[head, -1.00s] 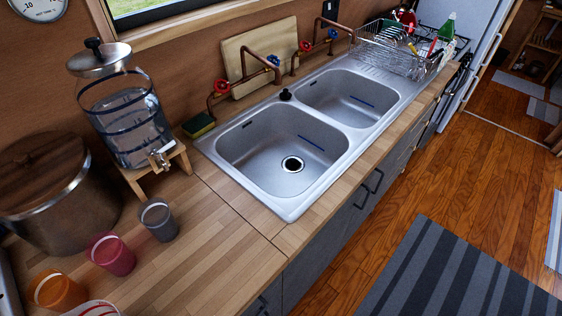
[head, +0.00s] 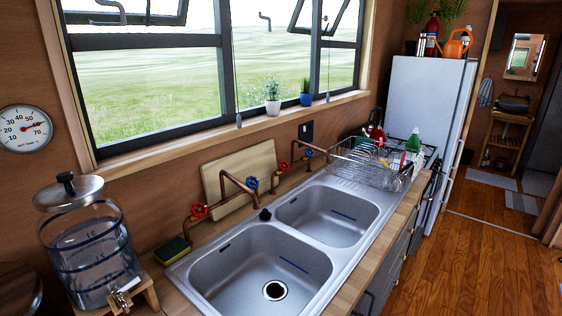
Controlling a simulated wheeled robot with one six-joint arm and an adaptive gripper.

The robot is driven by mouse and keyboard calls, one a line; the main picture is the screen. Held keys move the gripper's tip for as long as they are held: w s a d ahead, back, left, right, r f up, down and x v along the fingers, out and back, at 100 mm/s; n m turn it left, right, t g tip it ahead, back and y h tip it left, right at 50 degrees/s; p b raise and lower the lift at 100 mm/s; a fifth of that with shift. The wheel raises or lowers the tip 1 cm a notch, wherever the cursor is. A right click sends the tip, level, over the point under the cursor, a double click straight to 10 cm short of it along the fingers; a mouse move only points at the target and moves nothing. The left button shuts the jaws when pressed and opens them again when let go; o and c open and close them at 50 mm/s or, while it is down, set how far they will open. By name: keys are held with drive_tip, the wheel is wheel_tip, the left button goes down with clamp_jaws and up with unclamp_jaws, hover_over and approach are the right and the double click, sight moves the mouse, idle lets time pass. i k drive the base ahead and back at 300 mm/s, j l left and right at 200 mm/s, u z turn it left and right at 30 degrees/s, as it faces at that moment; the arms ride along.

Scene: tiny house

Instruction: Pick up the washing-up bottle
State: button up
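A green bottle (head: 413,141), which looks like the washing-up bottle, stands at the far end of the counter, beside the dish rack and in front of the fridge. Its lower part is hidden by the rack and the things in it. My gripper is not in view, so I cannot see whether it is open or shut.
A wire dish rack (head: 362,167) with dishes and utensils stands this side of the bottle. The double sink (head: 262,270), copper taps (head: 240,184) and a glass water dispenser (head: 92,255) are nearer. A white fridge (head: 432,100) stands behind. Wooden floor (head: 470,262) at right is clear.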

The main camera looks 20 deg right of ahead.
sight(413, 143)
drive_tip(key=i+l, duration=0.35)
drive_tip(key=l, duration=0.3)
drive_tip(key=i+l+z, duration=0.1)
drive_tip(key=i+l, duration=0.25)
drive_tip(key=l, duration=0.35)
drive_tip(key=i+l+z, duration=0.1)
drive_tip(key=i+l, duration=0.25)
drive_tip(key=l, duration=0.25)
drive_tip(key=i+l, duration=0.4)
drive_tip(key=l, duration=0.25)
drive_tip(key=i+l+z, duration=0.1)
drive_tip(key=i+l, duration=0.3)
drive_tip(key=l, duration=0.2)
drive_tip(key=i+l, duration=0.4)
drive_tip(key=l, duration=0.15)
drive_tip(key=i+l, duration=0.15)
drive_tip(key=l, duration=0.2)
drive_tip(key=i+l, duration=0.15)
drive_tip(key=l, duration=0.2)
drive_tip(key=i+l+z, duration=0.1)
drive_tip(key=l, duration=0.25)
drive_tip(key=i+l, duration=0.2)
drive_tip(key=l, duration=0.15)
